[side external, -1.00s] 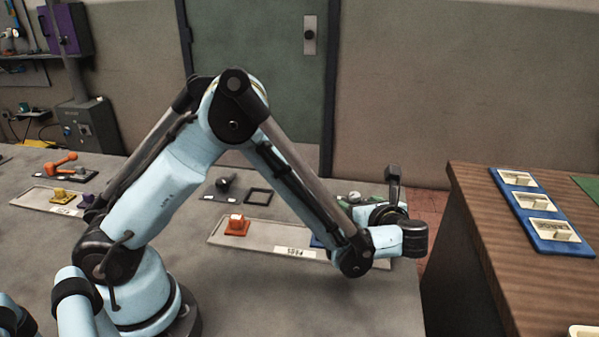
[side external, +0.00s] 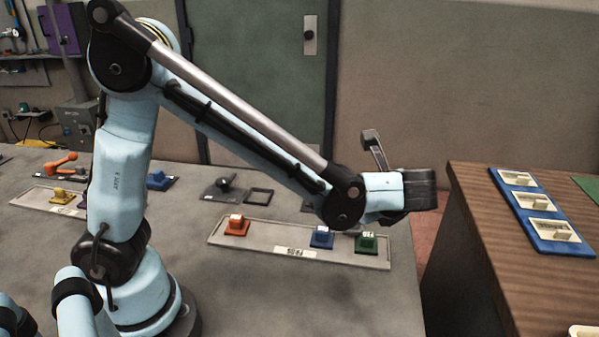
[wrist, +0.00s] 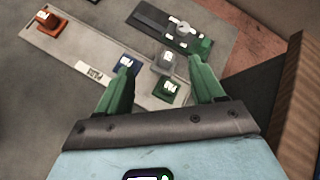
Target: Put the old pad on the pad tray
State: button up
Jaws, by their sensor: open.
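The pad tray (side external: 275,247) is a long light tray with a label on its front edge; it also shows in the wrist view (wrist: 85,55). A grey pad (wrist: 165,62) with a pale top appears at the tray's far side, between the blue pad (wrist: 123,66) and the green pad (wrist: 168,92). I take it for the old pad, but no mark confirms this. My gripper (wrist: 162,65) is open and empty, its green fingers apart above the tray. The grey pad shows between the fingertips, below them. In the side external view the arm hides most of the grey pad.
An orange pad (side external: 237,225) stands at the tray's left end. A dark fixture with a green part (wrist: 180,30) lies beyond the tray. Another tray (side external: 40,198) is at the left. A wooden bench (side external: 490,240) with a blue rack (side external: 553,243) is at the right.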

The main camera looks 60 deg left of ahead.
jog(key=s+a+n+t+h, duration=0.1)
jog(key=s+n+h, duration=0.2)
jog(key=n, duration=0.3)
jog(key=s+a+n+t+h, duration=0.1)
jog(key=s+a+n+h, duration=0.1)
jog(key=n, duration=0.4)
jog(key=s+a+r+n+t+h, duration=0.1)
jog(key=s+a+n+h, duration=0.1)
jog(key=s+n+h, duration=0.2)
jog(key=shift+s+a+n, duration=0.25)
jog(key=shift+s+n, duration=0.6)
jog(key=shift+n, duration=0.35)
jog(key=shift+r, duration=0.1)
jog(key=shift+c, duration=0.5)
